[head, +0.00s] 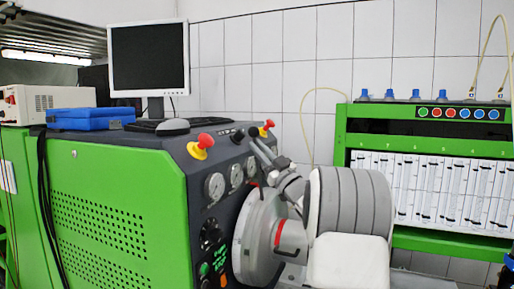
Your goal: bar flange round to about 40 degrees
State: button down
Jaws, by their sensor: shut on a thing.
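The flange (256,243) is a large grey disc on the right end face of the green test bench. A red mark (278,233) shows on its face near the right side. My gripper (287,183) is at the upper right of the flange, partly hidden by my own arm, and appears shut on a bar. A slim grey bar (262,151) slants up and left from there, past the gauges. Where the bar meets the flange is hidden, and I cannot read the flange's angle.
A monitor (148,58) and blue case (90,119) stand on top. A green rack (425,170) stands behind at right. My arm blocks the flange's right side.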

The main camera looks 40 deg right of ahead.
jog(key=shift+d+r, duration=0.1)
dwell(0.3)
jog(key=shift+w+d+r+m+h+p, duration=0.2)
jog(key=shift+w+d+m+p, duration=0.15)
jog(key=shift+d+p, duration=0.25)
jog(key=shift+w+d+r+m+h+p, duration=0.1)
jog(key=shift+w+d+m+h+p, duration=0.1)
jog(key=shift+w+d+m+p, duration=0.3)
jog(key=shift+s+r+p, duration=0.1)
jog(key=shift+s+p, duration=0.05)
jog(key=shift+p, duration=0.2)
jog(key=shift+w+d+r+m+g+h+p, duration=0.1)
jog(key=shift+w+d+m+g+h+p, duration=0.2)
jog(key=shift+d+p, duration=0.25)
jog(key=shift+w+d+r+m+g+h+p, duration=0.15)
jog(key=shift+w+d+p, duration=0.2)
jog(key=shift+d+p, duration=0.2)
